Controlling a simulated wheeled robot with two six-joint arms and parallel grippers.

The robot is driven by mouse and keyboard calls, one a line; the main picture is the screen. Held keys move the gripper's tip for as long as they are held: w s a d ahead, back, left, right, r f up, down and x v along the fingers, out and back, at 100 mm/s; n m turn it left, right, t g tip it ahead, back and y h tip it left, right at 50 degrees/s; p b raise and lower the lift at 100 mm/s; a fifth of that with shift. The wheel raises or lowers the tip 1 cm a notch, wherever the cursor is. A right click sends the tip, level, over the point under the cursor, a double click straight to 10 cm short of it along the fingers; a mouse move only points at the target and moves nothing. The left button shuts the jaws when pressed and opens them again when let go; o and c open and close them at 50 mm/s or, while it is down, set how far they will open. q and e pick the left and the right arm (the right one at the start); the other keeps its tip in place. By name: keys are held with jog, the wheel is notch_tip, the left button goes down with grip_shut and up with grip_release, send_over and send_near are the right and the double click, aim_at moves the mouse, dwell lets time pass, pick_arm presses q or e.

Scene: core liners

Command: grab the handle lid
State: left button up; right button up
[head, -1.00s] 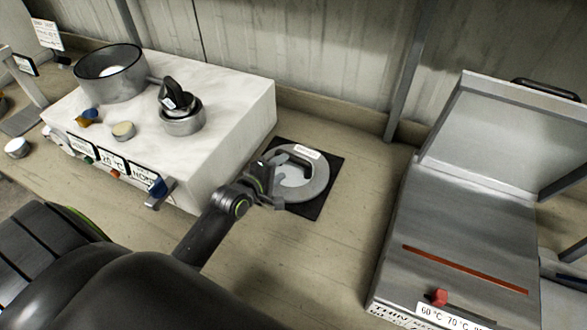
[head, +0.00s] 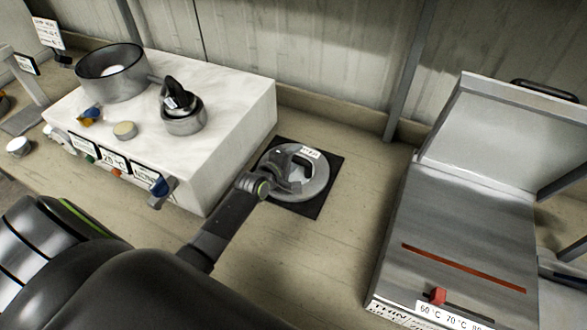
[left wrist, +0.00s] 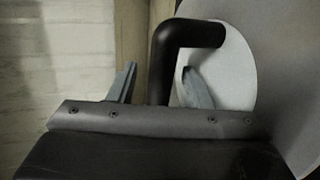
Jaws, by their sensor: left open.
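The round grey lid (head: 321,178) with a small white label lies on a black square mat (head: 333,165) to the right of the white box. Its dark handle stands up from it; in the left wrist view the black bent handle (left wrist: 165,60) rises in front of the pale lid disc (left wrist: 235,65). My left gripper (head: 288,178) is open over the lid. In the left wrist view its two fingers (left wrist: 158,75) show on either side of the handle's upright part, with gaps visible. The gripper partly hides the lid in the head view. My right gripper is not in view.
A metal hot plate unit (head: 465,235) with a raised cover stands at right. Bare bench lies between.

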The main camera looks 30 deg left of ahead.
pick_arm(q)
grip_shut()
jog(key=shift+s+f, duration=0.1)
dwell(1.2)
